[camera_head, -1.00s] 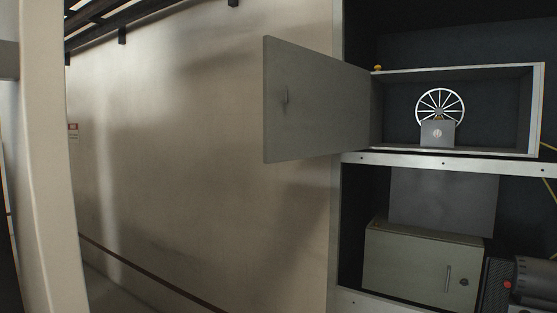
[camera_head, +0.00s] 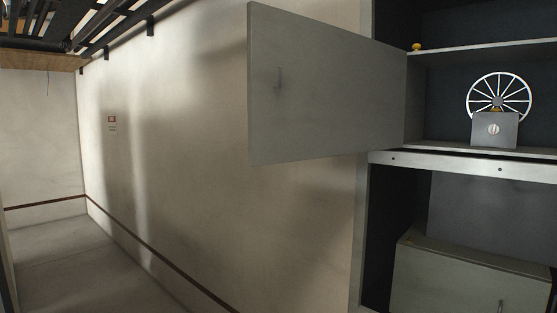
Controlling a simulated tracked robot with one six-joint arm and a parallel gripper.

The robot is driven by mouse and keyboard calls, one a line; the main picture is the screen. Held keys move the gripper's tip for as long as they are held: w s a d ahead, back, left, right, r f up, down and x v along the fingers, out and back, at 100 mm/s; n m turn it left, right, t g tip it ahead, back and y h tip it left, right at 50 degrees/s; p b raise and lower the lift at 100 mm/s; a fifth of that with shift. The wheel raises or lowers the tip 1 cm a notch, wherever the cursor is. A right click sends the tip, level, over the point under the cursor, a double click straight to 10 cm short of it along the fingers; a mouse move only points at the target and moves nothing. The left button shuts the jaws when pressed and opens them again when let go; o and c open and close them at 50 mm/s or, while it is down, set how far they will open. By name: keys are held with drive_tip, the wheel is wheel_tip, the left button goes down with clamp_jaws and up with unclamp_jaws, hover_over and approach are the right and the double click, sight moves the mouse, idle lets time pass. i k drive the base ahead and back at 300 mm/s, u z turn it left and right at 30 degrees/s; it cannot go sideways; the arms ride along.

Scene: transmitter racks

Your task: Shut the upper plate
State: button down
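The upper plate (camera_head: 325,88) is a flat grey door with a small handle (camera_head: 279,78) near its left edge. It stands wide open, swung out to the left of the upper compartment. Its right edge meets the compartment's left side. Inside the open compartment (camera_head: 450,105) a spoked white wheel (camera_head: 499,97) stands behind a small grey box (camera_head: 494,129) with a round knob. My gripper does not show in this view.
A lower grey cabinet (camera_head: 470,276) with a shut front stands beneath the rack's shelf edge (camera_head: 470,165). A small yellow knob (camera_head: 416,46) sits on top of the upper compartment. A pale wall (camera_head: 190,150) lies behind the door. Bare floor (camera_head: 60,255) shows at left.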

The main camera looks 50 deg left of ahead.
sight(342, 92)
drive_tip(key=i, duration=1.5)
drive_tip(key=u, duration=3.85)
